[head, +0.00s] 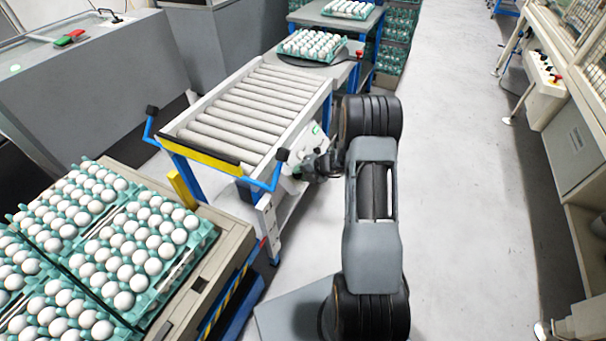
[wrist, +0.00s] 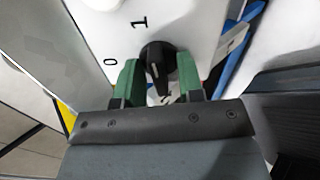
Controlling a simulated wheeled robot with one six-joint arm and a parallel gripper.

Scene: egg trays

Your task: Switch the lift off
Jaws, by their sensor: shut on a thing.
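The lift (head: 250,105) is a roller-topped table with blue legs and a yellow front strip, left of my arm. A pale control panel (wrist: 185,25) on its side fills the top of the wrist view. It carries a black rotary knob (wrist: 158,62) with a "1" printed above it and a "0" to its left. Which mark the knob points to is unclear. My gripper (wrist: 158,80) has its green fingers on both sides of the knob and is shut on it. In the head view my gripper (head: 312,168) is dark and small against the panel.
Trays of white eggs (head: 110,240) stand on a pallet at lower left. Another egg tray (head: 312,45) sits beyond the rollers. A grey machine (head: 80,75) stands at left and a cabinet (head: 580,140) at right. The floor (head: 460,180) right of my arm is clear.

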